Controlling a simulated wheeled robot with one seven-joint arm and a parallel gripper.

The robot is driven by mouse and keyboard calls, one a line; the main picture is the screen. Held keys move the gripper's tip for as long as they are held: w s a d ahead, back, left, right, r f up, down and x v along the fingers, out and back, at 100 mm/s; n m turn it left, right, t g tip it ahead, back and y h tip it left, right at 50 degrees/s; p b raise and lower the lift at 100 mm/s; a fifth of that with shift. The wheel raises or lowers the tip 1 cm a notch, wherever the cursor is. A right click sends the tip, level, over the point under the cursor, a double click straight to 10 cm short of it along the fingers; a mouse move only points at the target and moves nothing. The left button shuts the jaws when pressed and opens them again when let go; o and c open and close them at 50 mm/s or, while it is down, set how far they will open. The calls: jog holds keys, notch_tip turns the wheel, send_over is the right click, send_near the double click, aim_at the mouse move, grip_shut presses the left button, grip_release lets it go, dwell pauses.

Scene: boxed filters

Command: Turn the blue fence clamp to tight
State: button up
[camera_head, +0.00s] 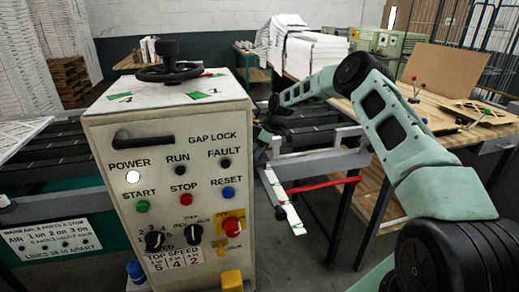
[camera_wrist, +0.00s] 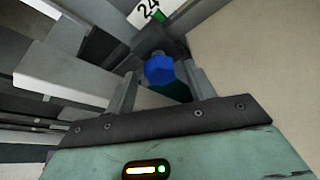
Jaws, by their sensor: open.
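The blue fence clamp (camera_wrist: 160,68) shows in the wrist view as a blue knob just beyond my gripper (camera_wrist: 159,77). My gripper's two grey fingers are apart, one to the left and one to the right of the knob. I cannot tell whether either finger touches it. A dark green part (camera_wrist: 178,92) lies just below the knob, partly behind my gripper's palm. In the head view, my arm reaches in from the right, and its end is near the grey rails behind the control cabinet. I cannot make out the blue clamp there.
The control cabinet (camera_head: 170,190) with its buttons and a black handwheel (camera_head: 169,70) fills the left front. A red bar (camera_head: 322,185) sticks out below the rails. A wooden table (camera_head: 440,110) stands at right.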

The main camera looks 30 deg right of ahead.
jog(key=c, duration=1)
jog(key=shift+o, duration=0.2)
jog(key=shift+m+b, duration=0.3)
jog(key=m+h+b, duration=0.1)
jog(key=m+b, duration=0.2)
jog(key=shift+a+f+t, duration=0.1)
jog(key=shift+a+t, duration=0.1)
jog(key=shift+t, duration=0.2)
jog(key=m+h+b, duration=0.2)
jog(key=m, duration=0.2)
jog(key=shift+a+m+b, duration=0.15)
jog(key=shift+m+b, duration=0.25)
jog(key=m+h+b, duration=0.1)
jog(key=m, duration=0.2)
jog(key=shift+a+m+h, duration=0.15)
jog(key=shift+m+h, duration=0.15)
jog(key=m+h, duration=0.1)
jog(key=m, duration=0.3)
jog(key=shift+g+b, duration=0.3)
jog(key=shift+b, duration=0.05)
jog(key=shift+m, duration=0.3)
